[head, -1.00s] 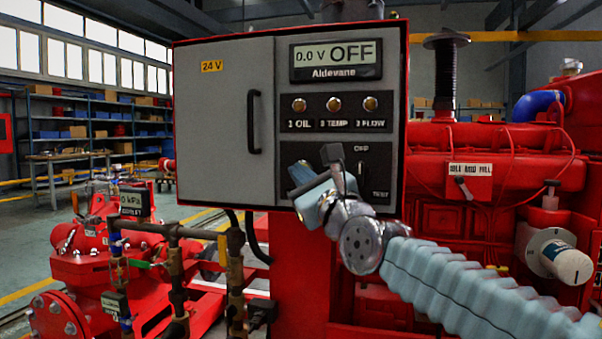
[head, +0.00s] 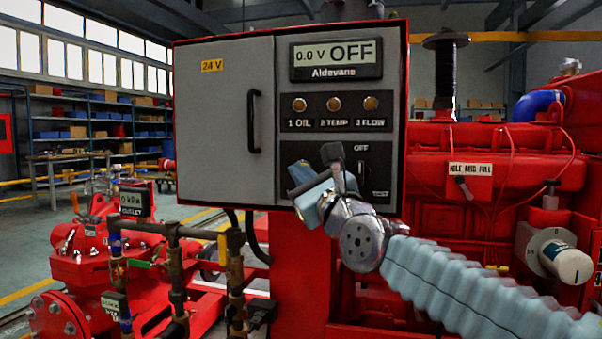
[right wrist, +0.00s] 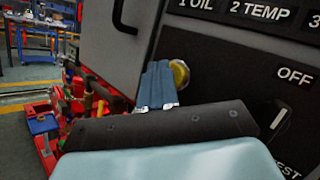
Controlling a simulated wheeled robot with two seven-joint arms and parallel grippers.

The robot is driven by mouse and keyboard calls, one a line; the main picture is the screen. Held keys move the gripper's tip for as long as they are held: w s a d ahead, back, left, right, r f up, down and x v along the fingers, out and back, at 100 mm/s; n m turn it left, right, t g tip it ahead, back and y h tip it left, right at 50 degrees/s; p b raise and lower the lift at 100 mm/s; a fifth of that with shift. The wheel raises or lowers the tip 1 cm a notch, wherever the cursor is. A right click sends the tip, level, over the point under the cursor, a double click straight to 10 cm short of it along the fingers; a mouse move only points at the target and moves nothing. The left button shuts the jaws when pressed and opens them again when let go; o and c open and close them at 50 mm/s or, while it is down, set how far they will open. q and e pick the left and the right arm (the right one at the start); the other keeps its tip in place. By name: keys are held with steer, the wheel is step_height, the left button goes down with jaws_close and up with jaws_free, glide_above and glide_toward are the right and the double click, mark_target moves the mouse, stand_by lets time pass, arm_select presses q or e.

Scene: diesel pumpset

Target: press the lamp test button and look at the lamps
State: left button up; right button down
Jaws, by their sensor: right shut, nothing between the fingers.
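The grey panel (head: 345,84) of the red control box fills the middle of the head view. Its display (head: 336,60) reads 0.0 V OFF. Below it, three amber lamps (head: 334,104) labelled 1 OIL, 2 TEMP and 3 FLOW look dull, none clearly lit. My right gripper (head: 332,153) is shut and empty, in front of the lower panel. In the right wrist view its closed fingertips (right wrist: 158,66) partly cover a round brass-yellow button (right wrist: 181,74). Whether they touch it cannot be told. The head view hides that button behind the gripper. My left gripper is out of view.
Right of the button is a switch (right wrist: 279,119) between the OFF and TEST labels. The box's door handle (head: 254,121) stands out to the left.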

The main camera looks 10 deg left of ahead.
steer(key=shift+s, duration=0.6)
steer(key=s, duration=0.5)
stand_by(0.6)
